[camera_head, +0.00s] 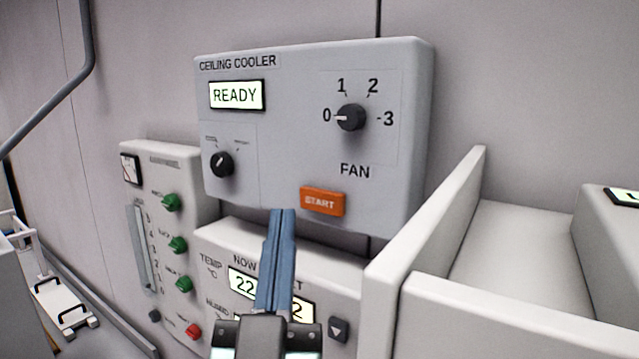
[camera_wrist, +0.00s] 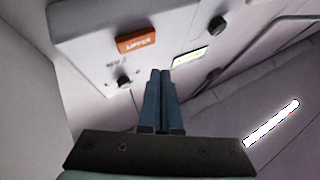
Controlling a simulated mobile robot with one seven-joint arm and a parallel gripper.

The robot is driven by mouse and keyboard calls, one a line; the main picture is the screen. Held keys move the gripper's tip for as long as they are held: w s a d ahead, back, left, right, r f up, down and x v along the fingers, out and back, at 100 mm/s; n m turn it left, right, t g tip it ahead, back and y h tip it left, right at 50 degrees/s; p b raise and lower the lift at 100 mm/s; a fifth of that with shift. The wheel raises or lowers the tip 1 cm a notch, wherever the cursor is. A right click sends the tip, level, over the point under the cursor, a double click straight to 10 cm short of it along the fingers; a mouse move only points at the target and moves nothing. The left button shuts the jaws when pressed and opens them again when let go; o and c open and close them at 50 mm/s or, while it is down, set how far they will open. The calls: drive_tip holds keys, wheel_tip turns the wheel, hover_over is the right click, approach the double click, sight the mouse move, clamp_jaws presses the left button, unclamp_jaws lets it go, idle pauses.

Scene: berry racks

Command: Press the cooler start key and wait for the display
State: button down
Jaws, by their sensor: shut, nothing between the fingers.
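The ceiling cooler panel (camera_head: 290,150) is a grey box on the wall. Its lit display (camera_head: 236,95) reads READY. The orange START key (camera_head: 322,201) is at its lower edge; it also shows in the wrist view (camera_wrist: 136,43). The fan knob (camera_head: 350,117) points to 0. My gripper (camera_head: 282,212) is shut and empty, its blue fingers pointing up at the panel. In the head view the fingertips appear just below and left of the START key. In the wrist view (camera_wrist: 160,72) they appear apart from the key.
Below the cooler is a climate panel (camera_head: 335,275) with lit readouts, partly hidden by my gripper. A panel with green knobs (camera_head: 165,155) is at the left. A pale open bin (camera_head: 425,225) stands close at the right. A pipe (camera_head: 55,95) runs along the left wall.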

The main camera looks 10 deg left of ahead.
sight(312, 193)
drive_tip(key=shift+w+d+p, duration=0.25)
drive_tip(key=shift+w+d, duration=0.05)
drive_tip(key=shift+w, duration=0.45)
drive_tip(key=shift+w+d+p, duration=0.25)
drive_tip(key=shift+w+d, duration=0.05)
drive_tip(key=shift+w, duration=0.4)
idle(1.0)
drive_tip(key=shift+w+d, duration=0.2)
drive_tip(key=shift+w, duration=0.15)
drive_tip(key=shift+w+d+p, duration=0.15)
drive_tip(key=shift+w+p, duration=0.2)
drive_tip(key=shift+w, duration=0.15)
idle(0.6)
drive_tip(key=shift+s, duration=0.1)
drive_tip(key=shift+s+a+b, duration=0.3)
drive_tip(key=shift+s+b, duration=0.35)
drive_tip(key=shift+s, duration=0.1)
